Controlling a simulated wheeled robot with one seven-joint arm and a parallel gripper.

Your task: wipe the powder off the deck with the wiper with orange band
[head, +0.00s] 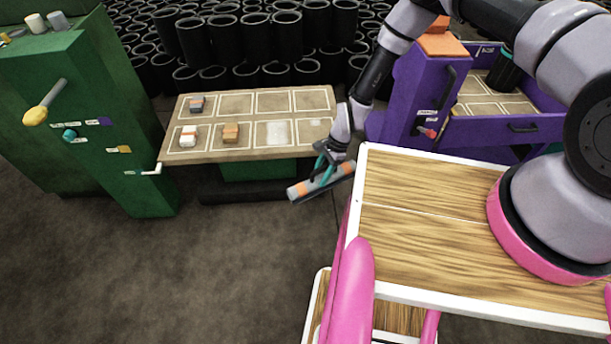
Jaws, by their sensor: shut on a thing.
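My gripper (323,166) is shut on the wiper with orange band (303,189), a grey bar with orange on it. The gripper holds the wiper in the air, in front of the deck's right front corner. The deck (215,153) is a tan board marked into white-outlined cells. A white patch of powder (278,132) lies in a front-row cell, right of the middle. A fainter pale mark (316,123) shows in the cell to its right. Part of the wiper is hidden behind the fingers.
On the deck's left cells stand a grey-and-orange block (197,104), a white-and-orange block (188,136) and an orange-tan block (230,133). A green cabinet (100,160) with handles is at the left, a purple unit (405,90) at the right. Black rubber sleeves (255,40) fill the back.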

